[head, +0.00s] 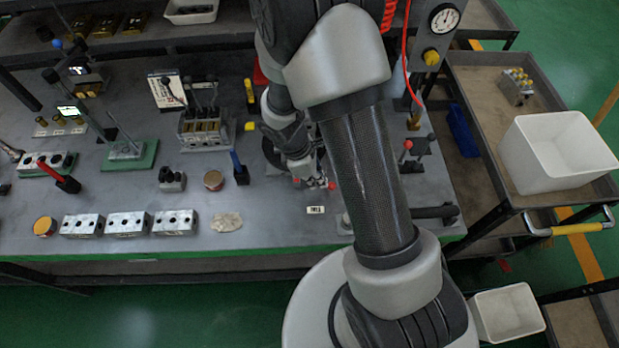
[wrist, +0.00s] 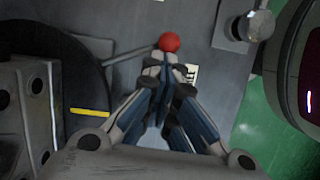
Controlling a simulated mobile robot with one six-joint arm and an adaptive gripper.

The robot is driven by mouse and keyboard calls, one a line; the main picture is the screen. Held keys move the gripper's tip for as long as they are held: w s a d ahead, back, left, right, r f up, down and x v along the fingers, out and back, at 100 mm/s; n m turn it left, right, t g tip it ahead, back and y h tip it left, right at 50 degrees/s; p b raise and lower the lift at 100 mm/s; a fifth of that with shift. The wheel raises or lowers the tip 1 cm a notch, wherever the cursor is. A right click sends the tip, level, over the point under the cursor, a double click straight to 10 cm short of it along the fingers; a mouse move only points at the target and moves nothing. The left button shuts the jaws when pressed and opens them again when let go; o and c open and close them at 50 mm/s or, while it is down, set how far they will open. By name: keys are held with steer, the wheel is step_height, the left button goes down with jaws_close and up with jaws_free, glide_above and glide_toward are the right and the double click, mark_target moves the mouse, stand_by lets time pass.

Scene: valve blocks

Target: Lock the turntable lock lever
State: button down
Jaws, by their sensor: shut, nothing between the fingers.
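The lock lever shows in the wrist view as a thin rod (wrist: 130,52) ending in a red ball knob (wrist: 169,42). The rod runs left toward the dark round turntable (wrist: 70,80), which has a yellow mark on it. My gripper (wrist: 167,65) is shut and empty, its fingertips right beside the knob; I cannot tell whether they touch it. In the head view my gripper (head: 316,184) is low over the bench, with the red knob (head: 331,186) at its tip. My arm hides much of the turntable there.
A small white label (head: 315,210) lies on the bench near the knob. Another red-knobbed lever (head: 407,145) stands right of my arm. Valve blocks (head: 176,222) line the front left. A metal post (wrist: 257,25) stands at upper right in the wrist view. A white bin (head: 558,150) sits on the right cart.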

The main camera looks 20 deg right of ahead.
steer(key=d+n, duration=0.2)
steer(key=n, duration=0.1)
steer(key=shift+s+t, duration=0.2)
steer(key=shift+t, duration=0.2)
steer(key=shift+d+b, duration=0.3)
steer(key=shift+d, duration=0.25)
steer(key=shift+w, duration=0.1)
